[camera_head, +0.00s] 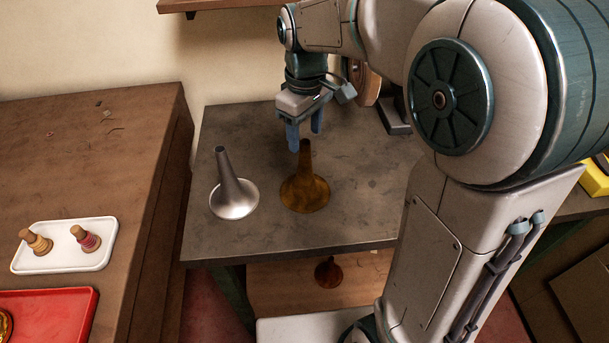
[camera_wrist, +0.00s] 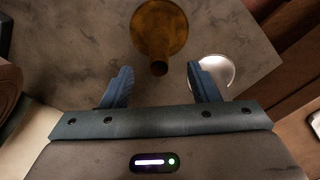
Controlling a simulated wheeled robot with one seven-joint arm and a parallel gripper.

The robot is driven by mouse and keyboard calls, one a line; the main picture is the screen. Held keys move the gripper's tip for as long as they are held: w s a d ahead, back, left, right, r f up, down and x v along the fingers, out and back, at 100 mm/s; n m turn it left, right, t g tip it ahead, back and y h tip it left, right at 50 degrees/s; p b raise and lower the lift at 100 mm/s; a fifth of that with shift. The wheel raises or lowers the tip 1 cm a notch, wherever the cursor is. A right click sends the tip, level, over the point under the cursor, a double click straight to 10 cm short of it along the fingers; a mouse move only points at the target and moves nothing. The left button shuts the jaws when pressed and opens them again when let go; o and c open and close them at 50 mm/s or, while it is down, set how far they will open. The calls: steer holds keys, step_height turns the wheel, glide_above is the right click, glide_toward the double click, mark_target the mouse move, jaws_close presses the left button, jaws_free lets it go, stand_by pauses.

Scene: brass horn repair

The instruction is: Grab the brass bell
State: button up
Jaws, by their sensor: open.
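The brass bell (camera_head: 304,190) is a brown-gold flared horn bell. It stands upright on its wide rim on the grey table, narrow stem up. In the wrist view the brass bell (camera_wrist: 160,32) shows from above, ahead of and between the fingers. My gripper (camera_head: 305,146) has two blue fingers pointing down. It is open and empty, just above and behind the stem top; whether it touches cannot be told in the head view. In the wrist view my gripper (camera_wrist: 160,76) has its fingers spread, with the stem end near the gap between the tips.
A silver bell (camera_head: 234,194) stands close left of the brass one. A smaller brown bell (camera_head: 328,272) sits on a lower shelf. A white tray (camera_head: 62,262) and a red tray (camera_head: 75,300) lie on the wooden bench at left. The grey table (camera_head: 240,130) has bare room around the bells.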

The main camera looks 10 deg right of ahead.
mark_target(305, 142)
steer(key=shift+w+f+p, duration=0.1)
steer(key=shift+f+p, duration=0.25)
steer(key=shift+f, duration=2.75)
jaws_close()
